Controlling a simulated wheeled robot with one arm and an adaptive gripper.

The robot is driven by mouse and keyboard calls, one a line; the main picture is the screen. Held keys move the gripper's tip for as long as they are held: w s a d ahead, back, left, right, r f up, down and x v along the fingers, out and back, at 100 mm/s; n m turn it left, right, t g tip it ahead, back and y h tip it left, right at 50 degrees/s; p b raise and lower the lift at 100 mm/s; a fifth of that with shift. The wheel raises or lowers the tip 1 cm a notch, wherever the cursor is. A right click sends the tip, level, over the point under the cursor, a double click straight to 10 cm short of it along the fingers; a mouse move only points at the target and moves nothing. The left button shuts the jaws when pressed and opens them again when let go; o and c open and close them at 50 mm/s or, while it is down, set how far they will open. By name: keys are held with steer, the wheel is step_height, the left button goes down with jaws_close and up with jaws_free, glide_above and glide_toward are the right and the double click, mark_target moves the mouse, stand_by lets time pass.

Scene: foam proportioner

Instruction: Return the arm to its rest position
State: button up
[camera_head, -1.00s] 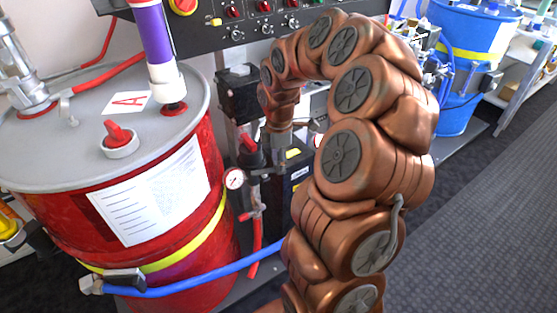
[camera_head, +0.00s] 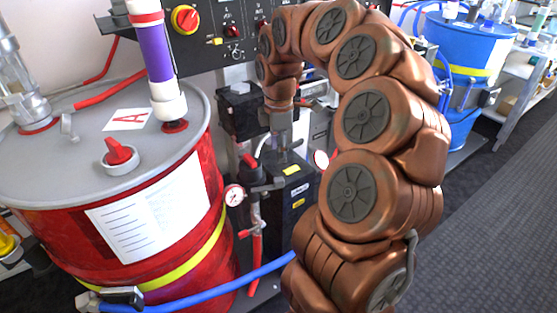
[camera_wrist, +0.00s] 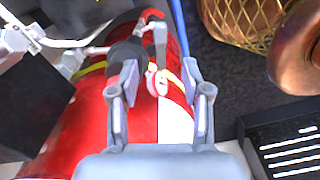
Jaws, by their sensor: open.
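My copper-coloured arm curves up and over in the head view, and its end hangs down in front of the control panel. My gripper (camera_head: 283,155) points downward there, above a black box (camera_head: 292,190) with yellow labels; its fingers are small in this view. In the wrist view my gripper (camera_wrist: 160,82) has its two fingers apart with nothing held between them. Behind the gap are the red drum (camera_wrist: 85,125) and a small white gauge (camera_wrist: 153,82) beside a dark valve.
The red drum (camera_head: 60,250) stands at left, with a pressure gauge (camera_head: 234,195) and red-handled valve (camera_head: 250,162) between it and my arm. The control panel (camera_head: 215,55) is behind. A blue drum (camera_head: 465,50) stands at back right. The floor (camera_head: 490,220) at right is clear.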

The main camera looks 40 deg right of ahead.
steer(key=shift+r, duration=0.7)
stand_by(0.3)
